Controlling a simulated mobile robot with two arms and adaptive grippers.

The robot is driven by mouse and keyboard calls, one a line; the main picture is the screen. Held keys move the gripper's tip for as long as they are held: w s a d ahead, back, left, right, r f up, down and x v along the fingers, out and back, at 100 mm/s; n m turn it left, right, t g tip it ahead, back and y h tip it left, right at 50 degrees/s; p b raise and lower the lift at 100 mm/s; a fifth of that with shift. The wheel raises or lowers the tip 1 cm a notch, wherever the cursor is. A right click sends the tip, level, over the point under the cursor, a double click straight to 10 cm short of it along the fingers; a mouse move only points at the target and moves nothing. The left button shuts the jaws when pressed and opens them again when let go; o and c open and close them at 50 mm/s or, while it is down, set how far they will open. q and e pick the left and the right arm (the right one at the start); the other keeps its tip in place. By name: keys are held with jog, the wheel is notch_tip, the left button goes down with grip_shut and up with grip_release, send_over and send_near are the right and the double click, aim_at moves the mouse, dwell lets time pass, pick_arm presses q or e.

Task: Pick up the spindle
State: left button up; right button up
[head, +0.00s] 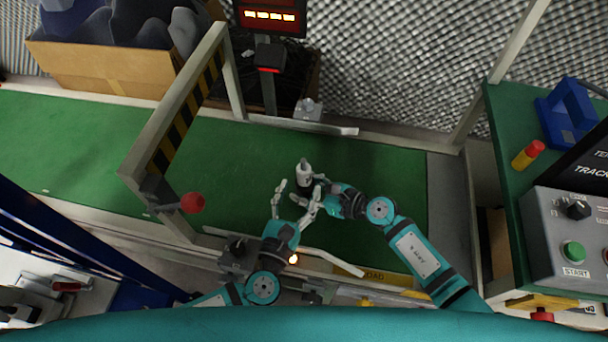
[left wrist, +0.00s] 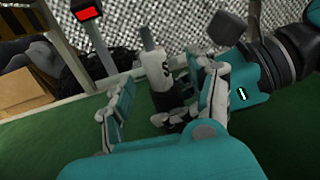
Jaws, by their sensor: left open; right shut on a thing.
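The spindle (head: 304,172), a white and dark grey cylindrical part with a narrow tip, stands roughly upright over the green belt. My right gripper (head: 317,184) comes from the right and is shut on it. My left gripper (head: 295,198) is open, with its fingers spread just in front of the spindle. In the left wrist view the spindle (left wrist: 156,70) shows between the left gripper's two fingers (left wrist: 160,108), with the right gripper (left wrist: 192,92) on its right side. The fingers partly hide its lower part, and I cannot tell whether it touches the belt.
The green conveyor belt (head: 80,135) runs under both grippers. A striped gate frame (head: 178,125) with a red knob (head: 193,203) stands to the left. A box of grey foam (head: 100,68) is behind. A control panel (head: 575,235) and a blue object (head: 567,112) are at right.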

aim_at(301, 179)
pick_arm(q)
jog(key=shift+a+x, duration=0.15)
jog(key=shift+x, duration=1.25)
jog(key=shift+a+x, duration=0.15)
jog(key=shift+x, duration=1.25)
jog(key=shift+w, duration=0.1)
grip_shut()
